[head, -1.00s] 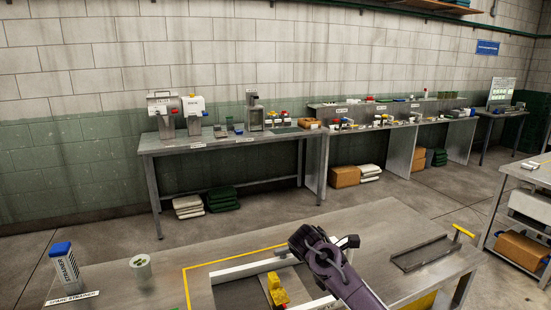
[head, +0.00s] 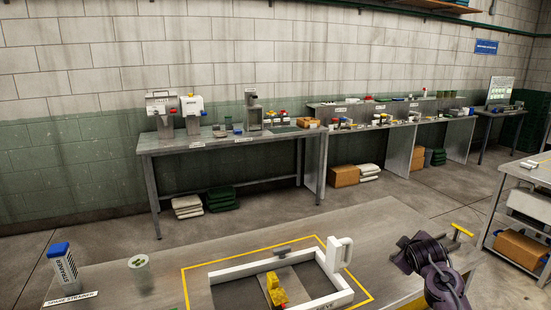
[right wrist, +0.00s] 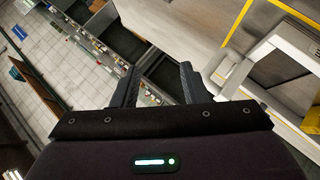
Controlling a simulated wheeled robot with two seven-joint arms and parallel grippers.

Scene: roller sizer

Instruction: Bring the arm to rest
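My right arm and gripper (head: 420,248) are over the right side of the near table (head: 375,230). In the right wrist view my right gripper (right wrist: 158,72) has its two dark fingers apart with nothing between them. A white frame with an upright handle (head: 338,255) lies inside a yellow outline on the table, to the left of my gripper and apart from it. A yellow block (head: 276,291) with a red part sits inside the frame. My left gripper is not in view.
A blue-capped strainer box (head: 64,268) and a small pale canister (head: 141,272) stand at the table's left. A metal tray with a yellow handle (head: 462,231) is mostly hidden behind my right arm. Benches with equipment (head: 230,143) line the wall.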

